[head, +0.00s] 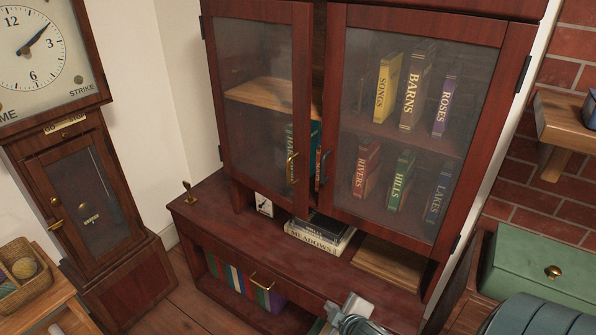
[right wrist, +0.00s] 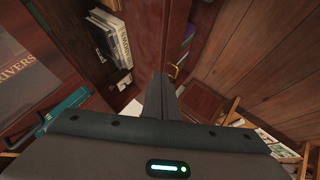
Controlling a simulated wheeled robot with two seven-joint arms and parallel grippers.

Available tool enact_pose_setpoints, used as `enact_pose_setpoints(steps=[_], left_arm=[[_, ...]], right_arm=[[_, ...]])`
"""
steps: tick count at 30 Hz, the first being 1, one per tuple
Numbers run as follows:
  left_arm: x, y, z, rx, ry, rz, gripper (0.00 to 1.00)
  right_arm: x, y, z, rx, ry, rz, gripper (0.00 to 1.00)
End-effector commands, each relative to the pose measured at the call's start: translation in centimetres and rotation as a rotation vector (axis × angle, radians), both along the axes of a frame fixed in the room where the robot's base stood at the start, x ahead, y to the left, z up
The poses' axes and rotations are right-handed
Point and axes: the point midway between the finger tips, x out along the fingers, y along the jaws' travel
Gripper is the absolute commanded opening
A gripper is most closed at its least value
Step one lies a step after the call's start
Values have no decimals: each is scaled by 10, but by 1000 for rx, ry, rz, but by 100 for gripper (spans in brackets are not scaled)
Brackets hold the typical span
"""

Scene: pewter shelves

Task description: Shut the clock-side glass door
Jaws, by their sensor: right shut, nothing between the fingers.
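The tall cabinet has two glass doors in dark red wood. The clock-side glass door (head: 303,110) is the left one, with a brass handle (head: 291,168). It stands a little ajar, with a gap at its right edge where part of the inside and book spines show. The other glass door (head: 337,110) has a dark handle (head: 323,170). The clock (head: 40,65) stands at the far left. My right gripper (head: 350,303) is low in front of the cabinet, apart from the doors. Its fingers are together and empty in the right wrist view (right wrist: 161,92). My left gripper is not in view.
Books (head: 318,236) and a small card (head: 264,204) sit on the ledge below the doors. A green box (head: 540,265) and a wall shelf (head: 565,125) are at the right. A basket (head: 25,275) is at lower left.

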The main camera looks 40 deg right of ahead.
Motion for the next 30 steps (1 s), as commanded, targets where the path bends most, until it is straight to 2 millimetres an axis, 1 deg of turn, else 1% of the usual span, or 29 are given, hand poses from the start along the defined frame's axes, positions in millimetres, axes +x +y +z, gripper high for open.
enact_pose_setpoints(steps=[1,2,3,5,6,8,9,12,15,18,21,30], left_arm=[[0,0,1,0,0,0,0],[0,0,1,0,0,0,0],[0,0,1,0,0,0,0],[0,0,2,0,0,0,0],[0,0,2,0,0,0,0],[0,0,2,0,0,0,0],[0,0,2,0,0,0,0],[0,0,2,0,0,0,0],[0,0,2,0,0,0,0],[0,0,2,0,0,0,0],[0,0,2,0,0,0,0],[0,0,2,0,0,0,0]], right_arm=[[20,-16,25,-73,-64,42,0],[32,-24,39,-116,-103,69,0],[47,-34,58,-173,-154,105,0],[70,-47,88,-267,-232,165,0],[85,-54,108,-331,-281,209,0],[105,-63,136,-425,-349,273,0],[117,-68,155,-487,-392,316,0],[140,-74,194,-624,-475,417,0],[155,-77,221,-726,-530,494,0],[163,-78,237,-789,-560,543,0],[166,-77,244,-817,-573,564,0],[166,-77,244,-818,-575,566,0]])
